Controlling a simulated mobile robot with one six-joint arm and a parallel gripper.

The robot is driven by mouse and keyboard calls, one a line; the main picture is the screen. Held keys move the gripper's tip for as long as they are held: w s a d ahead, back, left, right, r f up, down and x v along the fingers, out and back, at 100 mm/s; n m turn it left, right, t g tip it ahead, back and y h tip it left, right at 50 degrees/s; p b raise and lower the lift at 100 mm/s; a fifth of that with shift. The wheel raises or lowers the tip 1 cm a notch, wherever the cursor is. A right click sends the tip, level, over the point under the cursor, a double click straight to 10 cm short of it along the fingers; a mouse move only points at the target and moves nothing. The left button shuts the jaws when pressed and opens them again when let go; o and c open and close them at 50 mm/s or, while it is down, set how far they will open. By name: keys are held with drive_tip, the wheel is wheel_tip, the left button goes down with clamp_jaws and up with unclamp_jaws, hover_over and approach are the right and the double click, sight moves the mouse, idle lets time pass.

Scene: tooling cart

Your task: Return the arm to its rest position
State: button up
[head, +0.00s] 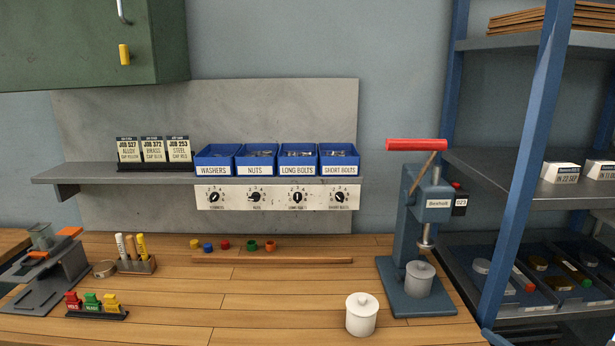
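My arm and my gripper do not show in the head view, so the gripper's state cannot be seen. In front of me is a wooden workbench (230,304). A blue arbor press (409,228) with a red handle (416,145) stands upright at its right end. A grey lidded pot (419,280) stands on the press base under the ram. A white lidded pot (361,315) stands on the bench near the front edge, left of the press.
A shelf (110,173) carries job cards and blue bins (255,158) above a dial panel (277,197). A green cabinet (90,40) hangs upper left. A blue rack (517,180) stands right. Small items (112,300) crowd the bench's left; its middle front is clear.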

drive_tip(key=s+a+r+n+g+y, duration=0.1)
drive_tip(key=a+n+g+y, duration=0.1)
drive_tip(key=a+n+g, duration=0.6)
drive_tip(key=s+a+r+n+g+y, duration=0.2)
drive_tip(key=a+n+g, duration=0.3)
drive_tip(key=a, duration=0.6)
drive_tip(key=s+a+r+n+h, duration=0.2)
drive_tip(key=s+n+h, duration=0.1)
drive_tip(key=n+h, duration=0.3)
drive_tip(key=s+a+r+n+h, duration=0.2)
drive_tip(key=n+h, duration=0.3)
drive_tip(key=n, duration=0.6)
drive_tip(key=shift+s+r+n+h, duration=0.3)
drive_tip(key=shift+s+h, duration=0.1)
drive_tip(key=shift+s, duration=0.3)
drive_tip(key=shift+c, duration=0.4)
